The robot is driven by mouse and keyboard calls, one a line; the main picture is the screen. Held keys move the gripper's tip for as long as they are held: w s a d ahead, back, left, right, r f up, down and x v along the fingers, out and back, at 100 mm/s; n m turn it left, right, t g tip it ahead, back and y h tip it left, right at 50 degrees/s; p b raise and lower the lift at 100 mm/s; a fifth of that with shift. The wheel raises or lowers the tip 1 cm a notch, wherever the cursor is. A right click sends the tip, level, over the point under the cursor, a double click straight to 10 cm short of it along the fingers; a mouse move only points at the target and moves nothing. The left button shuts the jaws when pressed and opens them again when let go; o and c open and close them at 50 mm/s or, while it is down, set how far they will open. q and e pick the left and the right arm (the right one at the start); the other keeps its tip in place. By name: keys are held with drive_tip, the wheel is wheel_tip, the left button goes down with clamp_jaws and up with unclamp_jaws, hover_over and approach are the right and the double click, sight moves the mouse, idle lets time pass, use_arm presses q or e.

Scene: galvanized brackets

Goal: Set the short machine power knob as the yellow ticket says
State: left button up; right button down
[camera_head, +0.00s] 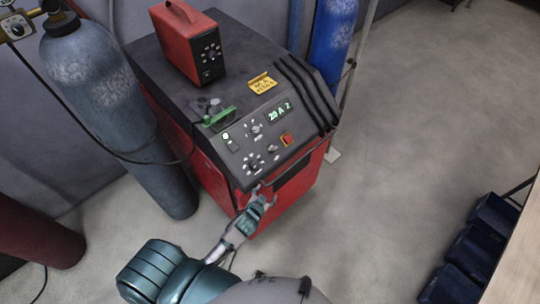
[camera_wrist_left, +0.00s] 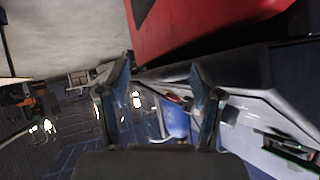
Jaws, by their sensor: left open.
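The red and dark grey machine (camera_head: 270,205) stands in the middle of the head view, with a sloped control panel. The panel has a lit green display (camera_head: 279,113) that seems to read "20 A 2", an upper knob (camera_head: 256,129), a lower knob (camera_head: 251,163) and a small right knob (camera_head: 273,149). Their exact pointer settings are too small to read. The yellow ticket (camera_head: 262,84) lies on the machine top; its writing is not legible. My left gripper (camera_head: 262,191) is open at the panel's lower front edge, below the knobs. Its spread, empty fingers show in the wrist view (camera_wrist_left: 160,68).
A small red unit (camera_head: 189,42) sits on the machine top. A green-edged item (camera_head: 218,117) lies at the panel's left, and dark cables (camera_head: 308,88) drape at the right. Gas cylinders (camera_head: 110,110) stand left. Blue bins (camera_head: 478,245) are lower right.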

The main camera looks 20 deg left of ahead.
use_arm(q)
drive_tip(key=w+d+r+m+t+h, duration=0.25)
drive_tip(key=w+d+r+t, duration=0.2)
drive_tip(key=r, duration=0.55)
drive_tip(key=w+d+r+m+t+h, duration=0.25)
drive_tip(key=w+r, duration=0.35)
drive_tip(key=r, duration=0.3)
drive_tip(key=s+d+r+m+g+h, duration=0.2)
drive_tip(key=d+r+m+g+h, duration=0.4)
drive_tip(key=d+r+m+h, duration=0.45)
drive_tip(key=m+g+y+p, duration=0.1)
drive_tip(key=m+g+y, duration=0.4)
drive_tip(key=g+y, duration=0.85)
hover_over(255, 162)
wheel_tip(255, 162, down, 10)
drive_tip(key=t+y, duration=0.1)
wheel_tip(255, 162, down, 11)
drive_tip(key=shift+s+r+p, duration=0.1)
drive_tip(key=shift+r+p, duration=0.1)
drive_tip(key=shift+p, duration=0.75)
use_arm(e)
drive_tip(key=r, duration=0.1)
drive_tip(key=d+r, duration=0.1)
drive_tip(key=r, duration=0.1)
drive_tip(key=shift+w, duration=0.15)
